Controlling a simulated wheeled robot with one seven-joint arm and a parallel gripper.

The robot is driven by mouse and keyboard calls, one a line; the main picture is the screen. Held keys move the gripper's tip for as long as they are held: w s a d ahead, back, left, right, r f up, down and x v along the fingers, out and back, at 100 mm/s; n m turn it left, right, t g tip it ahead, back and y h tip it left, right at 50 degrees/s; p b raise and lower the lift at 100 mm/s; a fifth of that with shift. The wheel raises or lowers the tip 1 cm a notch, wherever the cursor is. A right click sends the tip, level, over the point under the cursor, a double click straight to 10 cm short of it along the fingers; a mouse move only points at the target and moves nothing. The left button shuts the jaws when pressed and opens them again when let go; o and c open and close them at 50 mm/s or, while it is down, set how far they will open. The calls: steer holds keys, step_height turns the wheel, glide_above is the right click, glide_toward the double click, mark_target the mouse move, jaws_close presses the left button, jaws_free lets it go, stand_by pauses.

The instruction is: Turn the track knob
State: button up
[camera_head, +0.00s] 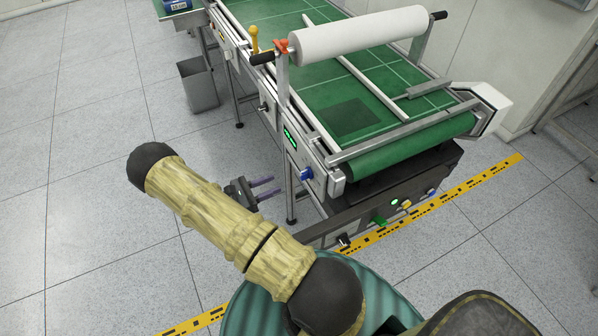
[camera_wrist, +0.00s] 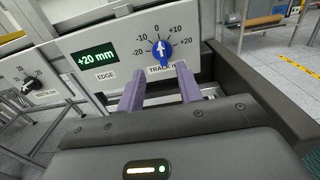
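The track knob (camera_wrist: 162,53) is blue with a white pointer mark. It sits on a white panel over a partly covered "TRACK" label, inside a dial from -20 to +20, and its pointer is up near 0. In the head view the blue knob (camera_head: 306,174) is on the near end of the conveyor's side. My gripper (camera_wrist: 160,86) is open, its two purple fingers apart and empty, below and in front of the knob in the wrist view. In the head view my gripper (camera_head: 268,187) is left of the knob, with a gap between.
A green display (camera_wrist: 95,58) reads +20 mm above "EDGE". A black knob (camera_wrist: 30,84) is on a panel further left. The conveyor (camera_head: 400,146) carries a white roll (camera_head: 355,36). A dark control box (camera_head: 365,213) juts out below the belt. A grey bin (camera_head: 197,84) stands behind.

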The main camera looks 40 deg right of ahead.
mark_target(301, 173)
steer(key=p+x, duration=0.2)
steer(key=x, duration=0.8)
steer(key=shift+s+d, duration=0.1)
steer(key=shift+d, duration=0.05)
jaws_close()
